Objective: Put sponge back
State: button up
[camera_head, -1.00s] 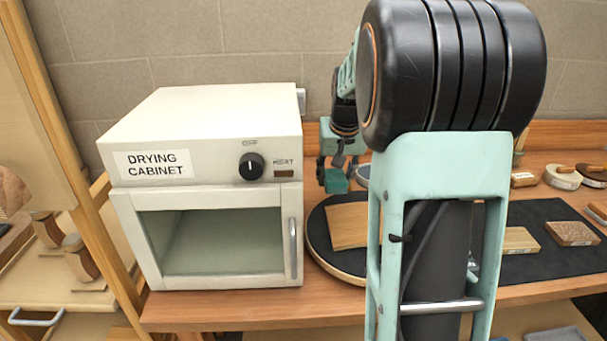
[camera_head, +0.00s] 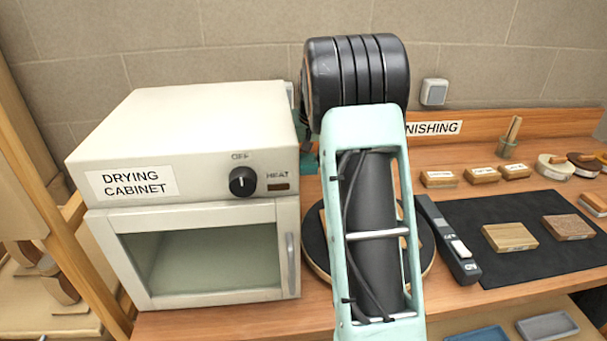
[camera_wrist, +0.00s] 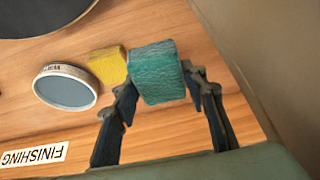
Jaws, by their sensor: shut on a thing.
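A teal sponge-like block (camera_wrist: 157,72) sits between the fingertips of my gripper (camera_wrist: 166,92) in the wrist view; my gripper is shut on it. A yellow block (camera_wrist: 108,66), also sponge-like, is just left of it, partly covered by the teal one; I cannot tell whether they touch. A shallow round dish (camera_wrist: 66,87) with a pale rim and grey inside stands on the wooden bench, left of the yellow block. In the head view my arm hides the gripper and most of this spot.
The drying cabinet (camera_head: 190,190) stands closed at left, close to my arm. A round dark board (camera_head: 425,235) is under my arm. A grey device (camera_head: 447,240) and dark mat (camera_head: 520,265) with wooden blocks lie at right. The FINISHING label (camera_wrist: 34,155) is near the gripper.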

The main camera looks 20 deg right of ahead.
send_near(303, 182)
jog(key=shift+w+d+f, duration=0.2)
jog(key=shift+w+f, duration=0.5)
jog(key=shift+f, duration=0.05)
jog(key=shift+w+f+p, duration=0.3)
jog(key=shift+w+f, duration=0.05)
jog(key=shift+f, duration=1.6)
jog(key=shift+f, duration=0.15)
jog(key=o, duration=0.6)
jog(key=shift+d+f, duration=0.1)
jog(key=o, duration=0.4)
